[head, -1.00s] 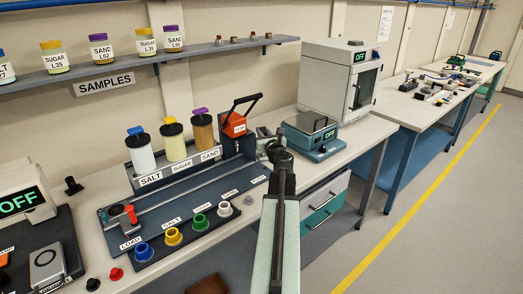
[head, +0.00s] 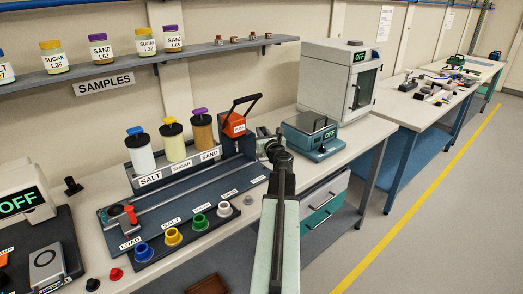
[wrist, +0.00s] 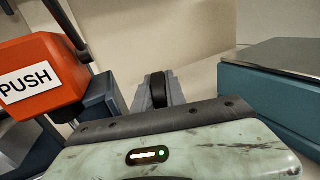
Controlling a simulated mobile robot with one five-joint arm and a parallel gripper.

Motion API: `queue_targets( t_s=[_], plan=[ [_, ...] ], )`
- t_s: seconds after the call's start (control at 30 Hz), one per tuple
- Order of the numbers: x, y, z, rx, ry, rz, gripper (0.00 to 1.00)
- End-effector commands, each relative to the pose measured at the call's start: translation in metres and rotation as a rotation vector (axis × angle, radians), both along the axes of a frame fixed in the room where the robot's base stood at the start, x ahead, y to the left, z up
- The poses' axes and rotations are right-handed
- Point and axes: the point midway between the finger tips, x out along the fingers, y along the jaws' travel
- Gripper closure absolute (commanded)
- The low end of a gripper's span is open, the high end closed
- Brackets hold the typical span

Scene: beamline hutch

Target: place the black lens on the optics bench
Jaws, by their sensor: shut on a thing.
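My gripper (wrist: 158,98) shows in the wrist view with its grey fingers shut on a dark round piece, the black lens (wrist: 158,87), seen edge-on. In the head view my gripper (head: 265,135) is over the near bench, between the orange press and the teal balance; the lens cannot be made out there. No label names the optics bench. A farther bench (head: 408,112) at the right carries several small parts, and I cannot tell whether it is the optics bench.
An orange PUSH block (wrist: 38,75) stands close on the left of my gripper. The teal balance (head: 312,137) is close on its right. A white cabinet (head: 330,80) stands behind. The floor (head: 430,220) at the right is clear, with a yellow line.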

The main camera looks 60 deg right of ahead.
Motion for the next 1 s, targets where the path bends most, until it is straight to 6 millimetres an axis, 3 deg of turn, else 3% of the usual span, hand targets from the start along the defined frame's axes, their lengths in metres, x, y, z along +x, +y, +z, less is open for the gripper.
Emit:
queue_targets(
  t_s=[0.37, 0.57, 0.8, 1.0],
  plan=[
    [0.000, 0.000, 0.007, 0.000, 0.000, 0.001, 1.00],
    [0.000, 0.000, 0.039, 0.000, 0.000, 0.001, 1.00],
    [0.001, 0.000, 0.091, 0.000, 0.000, 0.001, 1.00],
    [0.001, 0.001, 0.103, 0.000, 0.000, 0.001, 1.00]
  ],
)
